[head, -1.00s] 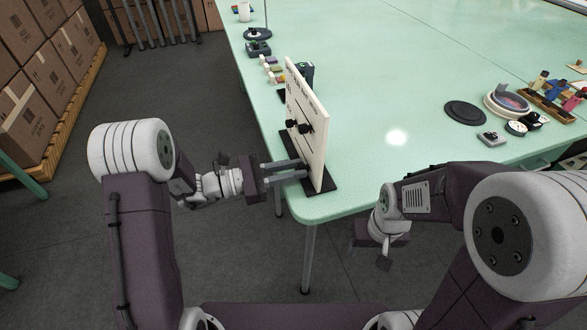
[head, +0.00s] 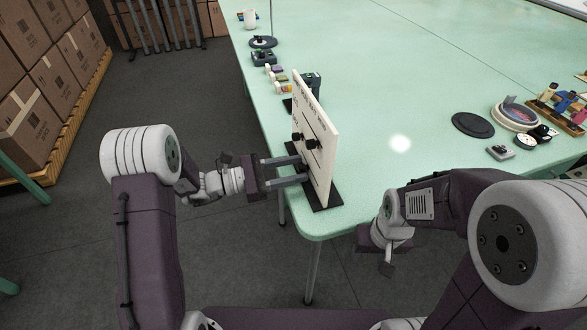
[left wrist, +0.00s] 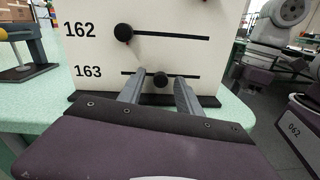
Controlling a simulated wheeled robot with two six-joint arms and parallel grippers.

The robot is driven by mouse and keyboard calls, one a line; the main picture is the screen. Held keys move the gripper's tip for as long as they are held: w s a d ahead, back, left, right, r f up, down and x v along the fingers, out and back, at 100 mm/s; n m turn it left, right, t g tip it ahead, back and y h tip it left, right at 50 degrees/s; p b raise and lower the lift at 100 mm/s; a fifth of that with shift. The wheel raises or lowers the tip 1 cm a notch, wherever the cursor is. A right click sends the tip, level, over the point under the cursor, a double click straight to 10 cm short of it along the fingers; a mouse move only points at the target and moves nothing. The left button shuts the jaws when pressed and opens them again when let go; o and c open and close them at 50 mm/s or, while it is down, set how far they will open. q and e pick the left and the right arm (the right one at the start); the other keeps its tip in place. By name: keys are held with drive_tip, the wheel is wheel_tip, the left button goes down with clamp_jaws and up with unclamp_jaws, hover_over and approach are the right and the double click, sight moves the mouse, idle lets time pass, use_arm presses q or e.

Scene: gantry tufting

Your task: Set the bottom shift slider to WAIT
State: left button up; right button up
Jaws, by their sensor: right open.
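An upright cream board (head: 318,165) stands on a dark base at the table's near left corner. In the left wrist view the board (left wrist: 90,50) has slots marked 162 and 163. The 162 row's black knob (left wrist: 124,33) is at its slot's left end. Contact cannot be told. No WAIT mark is readable. My right gripper (head: 388,262) is open and empty near the table's front edge.
The green table (head: 370,100) has clear room right of the board. A black disc (head: 473,125), a round dish (head: 514,116) and small items lie at the right. Several small items stand behind the board along the left edge. Boxes (head: 50,85) stand at the far left.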

use_arm(q)
drive_tip(key=p+v, duration=0.1)
drive_tip(key=v, duration=0.8)
